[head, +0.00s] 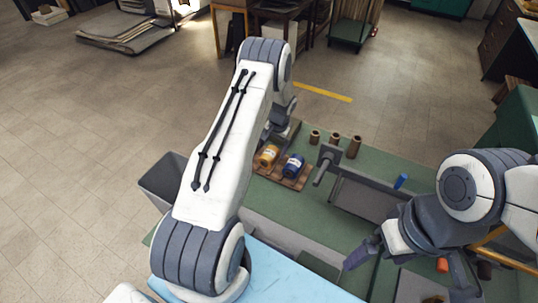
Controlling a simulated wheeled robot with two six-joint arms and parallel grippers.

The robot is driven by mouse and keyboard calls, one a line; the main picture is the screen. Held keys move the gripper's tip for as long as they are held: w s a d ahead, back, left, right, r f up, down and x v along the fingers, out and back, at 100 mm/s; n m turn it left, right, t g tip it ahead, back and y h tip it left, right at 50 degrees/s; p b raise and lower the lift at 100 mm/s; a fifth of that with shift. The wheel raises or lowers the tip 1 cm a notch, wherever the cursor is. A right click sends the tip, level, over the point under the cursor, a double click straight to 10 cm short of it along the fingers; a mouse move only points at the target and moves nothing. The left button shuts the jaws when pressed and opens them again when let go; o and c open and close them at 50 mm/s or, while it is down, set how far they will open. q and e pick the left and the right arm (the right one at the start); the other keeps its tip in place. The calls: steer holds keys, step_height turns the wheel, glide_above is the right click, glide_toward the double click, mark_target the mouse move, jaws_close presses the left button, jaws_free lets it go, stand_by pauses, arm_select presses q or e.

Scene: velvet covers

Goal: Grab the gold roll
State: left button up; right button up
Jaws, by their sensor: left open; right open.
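The gold roll (268,154) is a yellow-gold spool with a pale label, on a brown wooden rack (290,182) on the green bench. A blue roll (293,166) sits beside it on the right. My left gripper (272,136) is just behind the gold roll, partly hidden by my own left arm; its fingers are hard to make out, and it holds nothing that I can see. My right gripper (412,266) is open and empty, over the front right of the bench, well away from the gold roll.
Several small brown cylinders (334,139) stand behind the rolls. A grey post (326,164) and a long grey trough (362,198) lie to the right. A small blue cylinder (401,181) stands farther right. A grey bin (164,181) is at the left edge.

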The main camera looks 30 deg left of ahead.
mark_target(270, 153)
arm_select(q)
steer(key=f+p, duration=0.1)
steer(key=f, duration=0.1)
steer(key=a+f+p, duration=0.1)
steer(key=f, duration=0.1)
steer(key=shift+a+f+p, duration=0.15)
steer(key=shift+p, duration=0.25)
steer(key=shift+a+f, duration=0.1)
steer(key=shift+f, duration=0.3)
steer(key=c, duration=1.5)
steer(key=shift+o, duration=0.2)
steer(key=shift+w+r, duration=0.1)
steer(key=shift+r, duration=0.05)
